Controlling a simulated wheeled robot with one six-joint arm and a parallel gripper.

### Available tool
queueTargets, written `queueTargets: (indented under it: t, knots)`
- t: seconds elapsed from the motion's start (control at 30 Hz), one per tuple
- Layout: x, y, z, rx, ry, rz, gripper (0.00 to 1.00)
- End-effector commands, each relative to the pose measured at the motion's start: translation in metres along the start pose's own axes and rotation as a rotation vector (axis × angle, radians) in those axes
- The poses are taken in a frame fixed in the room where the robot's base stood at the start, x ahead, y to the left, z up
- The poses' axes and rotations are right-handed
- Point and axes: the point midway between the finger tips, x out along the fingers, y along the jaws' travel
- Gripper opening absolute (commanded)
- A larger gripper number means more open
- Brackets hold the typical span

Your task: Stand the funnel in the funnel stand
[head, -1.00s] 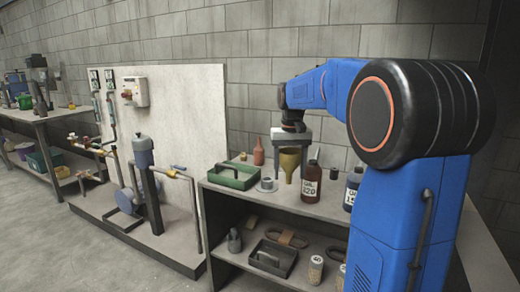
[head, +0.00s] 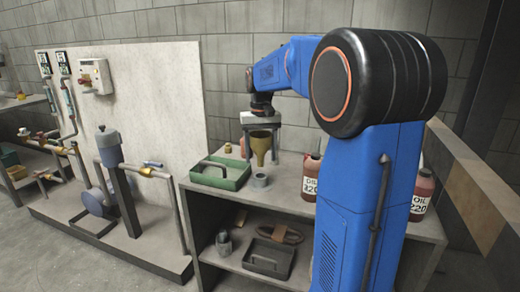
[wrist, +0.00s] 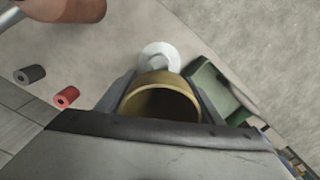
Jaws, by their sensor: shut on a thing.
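My gripper (head: 261,153) points down and is shut on the brass-coloured funnel (head: 260,143), with a finger on either side of it. The funnel is upright, wide mouth up and spout down, above the bench top. The funnel stand, a small grey ring-shaped piece (head: 261,181), stands on the bench below the spout. They look close in the head view, but I cannot tell the exact gap. In the wrist view the funnel's mouth (wrist: 160,98) is between the fingers. The pale round stand (wrist: 160,56) shows beyond its rim, partly hidden, and the spout is hidden.
A green tray (head: 235,183) with a handle is just left of the stand. An oil bottle (head: 311,180) stands to the right, partly behind my arm, and another (head: 421,195) is farther right. A red cylinder (wrist: 66,97) lies in the wrist view.

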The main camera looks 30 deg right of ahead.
Motion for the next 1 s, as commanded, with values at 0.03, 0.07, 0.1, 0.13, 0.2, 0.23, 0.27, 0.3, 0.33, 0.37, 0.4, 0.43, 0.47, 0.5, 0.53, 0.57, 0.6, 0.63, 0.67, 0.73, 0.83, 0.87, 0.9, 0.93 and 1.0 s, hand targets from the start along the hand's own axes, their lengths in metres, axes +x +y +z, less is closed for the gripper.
queueTargets:
  t: [0.03, 0.07, 0.1, 0.13, 0.2, 0.23, 0.27, 0.3, 0.33, 0.37, 0.4, 0.43, 0.47, 0.5, 0.53, 0.57, 0.6, 0.63, 0.67, 0.73, 0.83, 0.87, 0.9, 0.93, 1.0]
  knots:
    - [0.005, 0.0, 0.0, 0.0, -0.002, 0.0, 0.37]
    - [0.007, 0.0, 0.0, 0.0, -0.002, 0.0, 0.37]
    - [0.01, 0.0, 0.0, 0.0, -0.002, 0.0, 0.37]
    - [0.012, 0.0, 0.0, 0.0, -0.001, 0.0, 0.37]
    - [0.018, 0.0, 0.0, 0.0, -0.002, 0.0, 0.37]
    - [0.02, 0.0, 0.0, 0.0, -0.002, 0.0, 0.37]
    - [0.022, 0.0, 0.0, 0.0, -0.002, 0.0, 0.37]
    - [0.025, 0.0, 0.0, 0.0, -0.002, 0.0, 0.37]
    - [0.027, 0.0, 0.0, 0.0, -0.001, 0.0, 0.37]
    - [0.028, 0.0, 0.0, 0.0, -0.001, 0.0, 0.37]
    - [0.03, 0.0, 0.0, 0.0, 0.0, 0.0, 0.37]
    - [0.032, 0.0, 0.0, 0.0, -0.001, 0.0, 0.37]
    - [0.033, 0.0, 0.0, 0.0, -0.001, 0.0, 0.37]
    - [0.034, 0.0, 0.0, 0.0, -0.001, 0.0, 0.37]
    - [0.035, 0.0, 0.0, 0.0, -0.001, 0.0, 0.37]
    - [0.036, 0.0, 0.0, 0.0, -0.001, 0.0, 0.37]
    - [0.036, 0.0, 0.0, 0.0, -0.001, 0.0, 0.37]
    - [0.037, 0.0, 0.0, 0.0, -0.001, 0.0, 0.37]
    - [0.037, 0.0, 0.0, 0.0, -0.001, 0.0, 0.37]
    - [0.037, 0.0, 0.0, 0.0, -0.001, 0.0, 0.37]
    - [0.037, 0.0, 0.0, 0.0, -0.001, 0.0, 0.37]
    - [0.037, 0.0, 0.0, 0.0, 0.0, 0.0, 0.37]
    - [0.037, 0.0, 0.0, 0.0, 0.0, 0.0, 0.37]
    - [0.037, 0.0, 0.0, 0.0, 0.0, 0.0, 0.37]
    - [0.037, 0.0, 0.0, 0.0, 0.0, 0.0, 0.37]
